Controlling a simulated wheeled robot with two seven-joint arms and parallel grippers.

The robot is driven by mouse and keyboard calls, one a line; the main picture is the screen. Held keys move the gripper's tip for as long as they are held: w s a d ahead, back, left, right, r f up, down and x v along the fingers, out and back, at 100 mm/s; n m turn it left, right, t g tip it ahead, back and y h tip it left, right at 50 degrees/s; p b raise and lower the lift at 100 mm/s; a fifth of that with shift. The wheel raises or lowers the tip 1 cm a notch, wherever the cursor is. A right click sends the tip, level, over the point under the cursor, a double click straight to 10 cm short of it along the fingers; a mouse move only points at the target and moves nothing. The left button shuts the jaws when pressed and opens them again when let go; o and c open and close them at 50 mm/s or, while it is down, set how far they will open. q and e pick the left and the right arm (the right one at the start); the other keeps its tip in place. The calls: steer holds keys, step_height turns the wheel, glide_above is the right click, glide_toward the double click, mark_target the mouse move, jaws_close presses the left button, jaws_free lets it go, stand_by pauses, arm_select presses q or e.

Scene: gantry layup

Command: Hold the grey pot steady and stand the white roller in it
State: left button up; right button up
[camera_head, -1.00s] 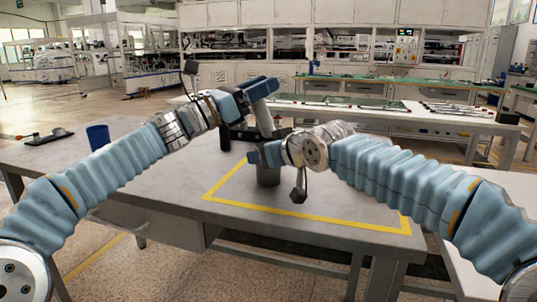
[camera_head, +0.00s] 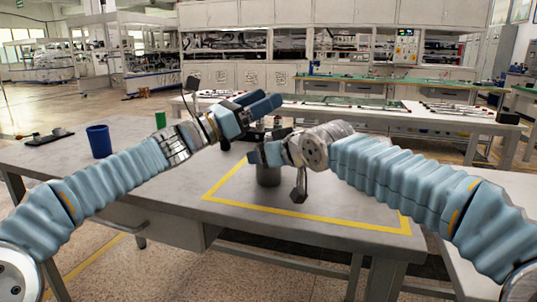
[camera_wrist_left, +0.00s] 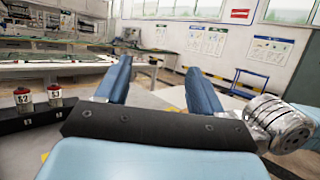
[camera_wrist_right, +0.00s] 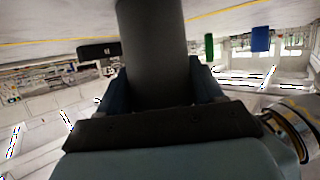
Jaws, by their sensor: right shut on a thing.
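The grey pot (camera_head: 268,176) stands upright on the table inside the yellow outline. My right gripper (camera_head: 270,155) is shut around it from the right. The pot shows as a dark cylinder between the fingers in the right wrist view (camera_wrist_right: 152,45). My left gripper (camera_head: 263,103) is held above and behind the pot in the head view. Its fingers are wide apart, with nothing between them in the left wrist view (camera_wrist_left: 160,68). I cannot make out the white roller in any view now. The pot's mouth is hidden by my right gripper.
A blue cup (camera_head: 99,141) and a green cup (camera_head: 160,120) stand at the table's left side, near a dark flat item (camera_head: 50,137). The table's front right is clear.

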arm_select(q)
steer(key=shift+a, duration=0.1)
steer(key=v, duration=1.2)
arm_select(e)
steer(key=o, duration=1.1)
